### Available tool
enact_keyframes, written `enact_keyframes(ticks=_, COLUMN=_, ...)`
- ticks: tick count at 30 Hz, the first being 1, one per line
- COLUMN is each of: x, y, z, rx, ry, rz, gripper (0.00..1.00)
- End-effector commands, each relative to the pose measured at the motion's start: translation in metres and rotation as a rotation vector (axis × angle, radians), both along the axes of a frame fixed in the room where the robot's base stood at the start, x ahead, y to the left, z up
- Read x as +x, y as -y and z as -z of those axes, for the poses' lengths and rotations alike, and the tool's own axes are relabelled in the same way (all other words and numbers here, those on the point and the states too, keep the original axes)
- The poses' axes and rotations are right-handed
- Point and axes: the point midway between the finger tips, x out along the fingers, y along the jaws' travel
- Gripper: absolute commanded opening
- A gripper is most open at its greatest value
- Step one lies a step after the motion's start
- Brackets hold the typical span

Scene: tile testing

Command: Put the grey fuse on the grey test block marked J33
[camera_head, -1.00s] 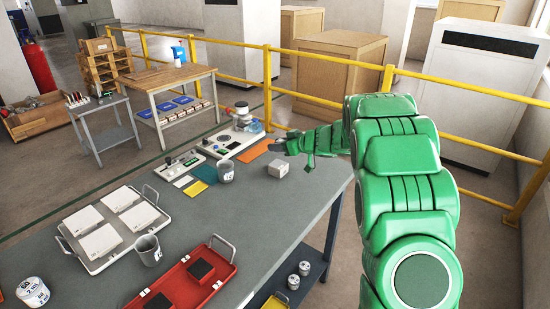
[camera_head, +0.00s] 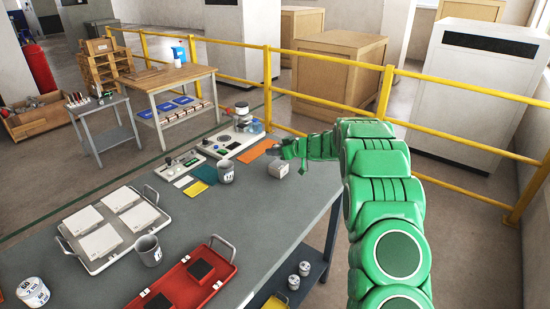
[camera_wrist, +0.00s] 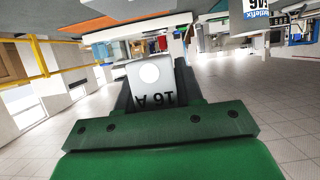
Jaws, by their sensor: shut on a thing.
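My gripper (camera_head: 272,151) is shut on a pale grey block marked "16 A" with a white disc, which I take as the grey fuse (camera_wrist: 148,78); in the wrist view it sits between the dark fingers. That view is upside down. In the head view a pale grey cube (camera_head: 279,170) with a small dark mark shows just below the fingertips, over the right end of the workbench. I cannot tell whether it is the held fuse or a separate block. I cannot read J33 anywhere, so I cannot single out the test block.
An orange mat (camera_head: 258,149), a white instrument panel (camera_head: 229,145) and a grey mug (camera_head: 226,173) are near the gripper on the workbench (camera_head: 205,222). A red tray (camera_head: 217,286), another mug (camera_head: 148,251) and a white tray with pale tiles (camera_head: 83,260) lie nearer. A yellow railing (camera_head: 330,104) runs behind.

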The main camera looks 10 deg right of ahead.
Motion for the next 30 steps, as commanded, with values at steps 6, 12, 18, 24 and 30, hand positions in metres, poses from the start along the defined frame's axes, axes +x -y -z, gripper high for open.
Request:
enact_keyframes(ticks=6, x=0.004, y=0.0, z=0.005, rx=0.001, ry=-0.001, rz=-0.001, gripper=0.04)
enact_keyframes(ticks=12, x=0.006, y=-0.002, z=0.027, rx=0.003, ry=-0.005, rz=-0.001, gripper=0.04)
enact_keyframes(ticks=18, x=0.006, y=-0.001, z=0.038, rx=0.0, ry=-0.001, rz=-0.002, gripper=0.04)
enact_keyframes(ticks=24, x=0.006, y=-0.001, z=0.038, rx=0.0, ry=0.0, rz=-0.001, gripper=0.04)
enact_keyframes(ticks=30, x=0.006, y=-0.001, z=0.04, rx=0.0, ry=0.0, rz=-0.001, gripper=0.47)
